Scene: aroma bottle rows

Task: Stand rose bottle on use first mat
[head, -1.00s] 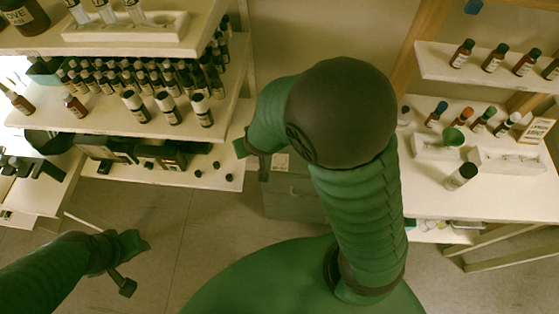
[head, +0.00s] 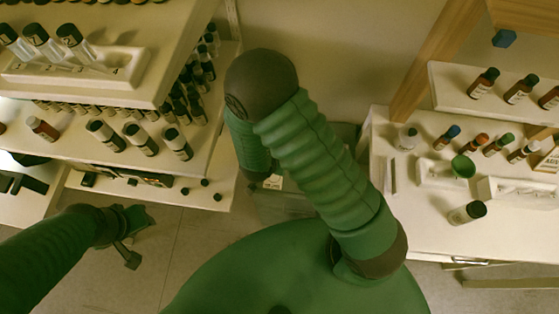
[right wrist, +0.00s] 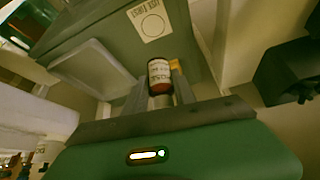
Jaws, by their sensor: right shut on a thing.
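In the right wrist view, my right gripper (right wrist: 161,92) is shut on a small reddish-brown bottle (right wrist: 159,72) with a white label. The label text is too small to read, so I cannot confirm that it is the rose bottle. In the head view, the right gripper and this bottle are hidden behind my own arm. My left gripper (head: 138,236) is at the lower left, with its fingers apart and empty, above the floor.
A grey-green bin (right wrist: 120,40) with a white label is behind the held bottle. A shelf unit (head: 110,92) with many bottles stands at the left. A white table (head: 430,232) with trays, a green funnel (head: 463,166) and bottles stands at the right.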

